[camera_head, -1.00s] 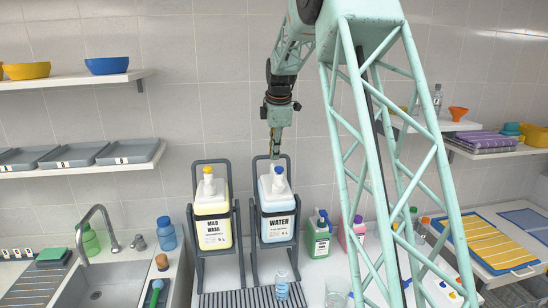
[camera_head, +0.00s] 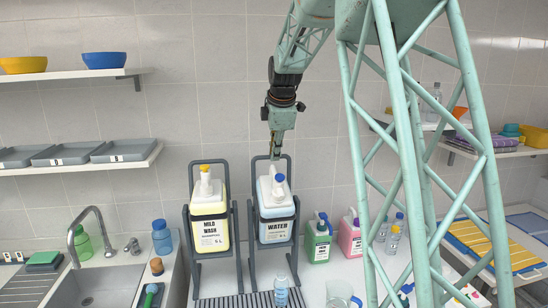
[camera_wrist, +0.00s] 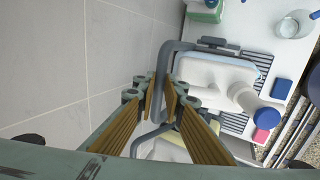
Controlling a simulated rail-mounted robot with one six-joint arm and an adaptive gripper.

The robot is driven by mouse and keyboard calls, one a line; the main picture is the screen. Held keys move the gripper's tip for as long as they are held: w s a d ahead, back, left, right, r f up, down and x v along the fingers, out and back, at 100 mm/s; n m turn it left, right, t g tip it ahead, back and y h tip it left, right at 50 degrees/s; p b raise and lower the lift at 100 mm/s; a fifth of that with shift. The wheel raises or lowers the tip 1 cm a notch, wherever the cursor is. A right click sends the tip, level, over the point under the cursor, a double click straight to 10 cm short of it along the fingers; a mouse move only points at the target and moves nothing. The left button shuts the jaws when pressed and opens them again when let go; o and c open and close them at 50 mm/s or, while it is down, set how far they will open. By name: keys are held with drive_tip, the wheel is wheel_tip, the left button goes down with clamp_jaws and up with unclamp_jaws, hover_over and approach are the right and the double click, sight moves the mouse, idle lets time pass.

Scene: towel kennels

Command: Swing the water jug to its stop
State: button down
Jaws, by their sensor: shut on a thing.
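The water jug (camera_head: 275,228) is a white and pale-blue jug with a blue-capped spout, labelled WATER. It sits in a grey tilting cradle (camera_head: 297,225) on the counter, and its top appears tipped slightly forward. My gripper (camera_head: 275,152) is at the top of this cradle, behind the jug. In the wrist view, my gripper's ribbed fingers (camera_wrist: 164,104) are shut on the cradle's grey bar (camera_wrist: 168,62). The jug's white top and blue cap (camera_wrist: 271,118) show to the right. A small clear bottle with a blue cap (camera_head: 281,291) stands in front of the water cradle.
The yellow mild wash jug (camera_head: 212,232) stands in a matching cradle close on the left. Green (camera_head: 319,241) and pink (camera_head: 350,236) bottles stand to the right. A sink (camera_head: 95,288) is at the left. My lattice column covers part of the right side.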

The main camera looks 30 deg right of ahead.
drive_tip(key=shift+s+a, duration=0.25)
drive_tip(key=shift+s, duration=0.6)
drive_tip(key=shift+s+a+f, duration=0.1)
drive_tip(key=shift+s, duration=0.15)
drive_tip(key=c, duration=3)
unclamp_jaws()
drive_tip(key=shift+o, duration=0.2)
drive_tip(key=shift+w, duration=0.1)
drive_tip(key=shift+r, duration=0.2)
